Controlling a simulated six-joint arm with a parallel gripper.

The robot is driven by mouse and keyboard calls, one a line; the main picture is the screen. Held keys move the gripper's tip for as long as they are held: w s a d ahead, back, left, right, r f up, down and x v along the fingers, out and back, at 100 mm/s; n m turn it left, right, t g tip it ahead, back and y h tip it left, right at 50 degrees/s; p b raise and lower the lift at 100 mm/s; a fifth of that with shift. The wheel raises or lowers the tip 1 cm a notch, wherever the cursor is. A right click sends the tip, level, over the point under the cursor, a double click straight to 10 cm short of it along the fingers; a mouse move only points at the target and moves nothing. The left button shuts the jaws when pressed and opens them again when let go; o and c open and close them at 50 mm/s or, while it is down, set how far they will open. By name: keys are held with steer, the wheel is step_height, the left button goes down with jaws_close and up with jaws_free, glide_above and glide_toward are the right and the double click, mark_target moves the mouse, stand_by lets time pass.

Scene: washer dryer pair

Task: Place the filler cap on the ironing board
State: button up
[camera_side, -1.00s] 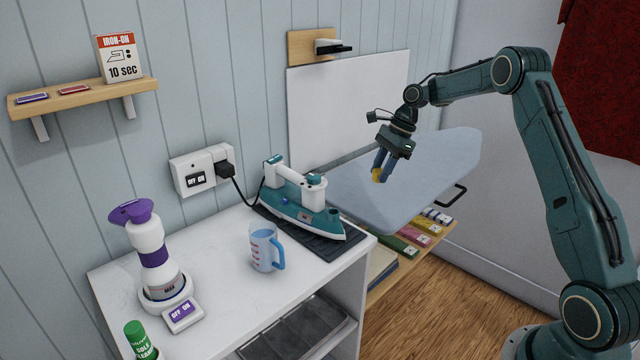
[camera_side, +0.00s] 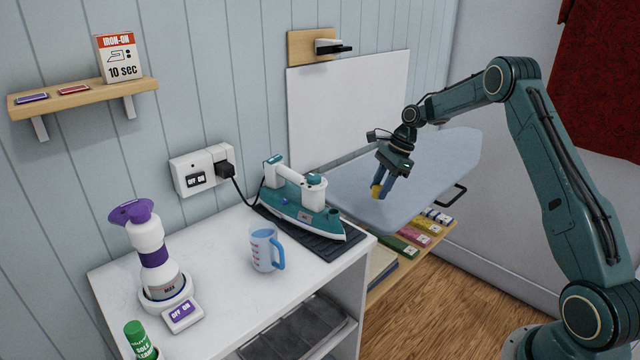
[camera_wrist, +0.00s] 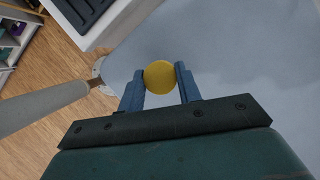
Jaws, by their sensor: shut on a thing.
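The filler cap (camera_wrist: 159,77) is a small yellow disc between the two blue fingers of my gripper (camera_wrist: 160,82) in the wrist view. My gripper is shut on the cap and points down. The ironing board (camera_side: 440,165) is pale blue-grey, and its surface lies behind and below the cap. The cap is over or near the board's front left part; I cannot tell whether it touches the surface.
A teal iron (camera_side: 300,208) stands on a dark mat at the left of the board, on a white cabinet (camera_side: 215,260). A blue jug (camera_side: 264,248) and a purple-white bottle (camera_side: 152,255) stand there too. The board's right part is clear.

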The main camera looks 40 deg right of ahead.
mark_target(379, 206)
steer(key=shift+f, duration=1.5)
steer(key=shift+f, duration=0.1)
steer(key=o, duration=1.1)
steer(key=v, duration=1.2)
steer(key=shift+a+r, duration=0.1)
steer(key=shift+r, duration=0.1)
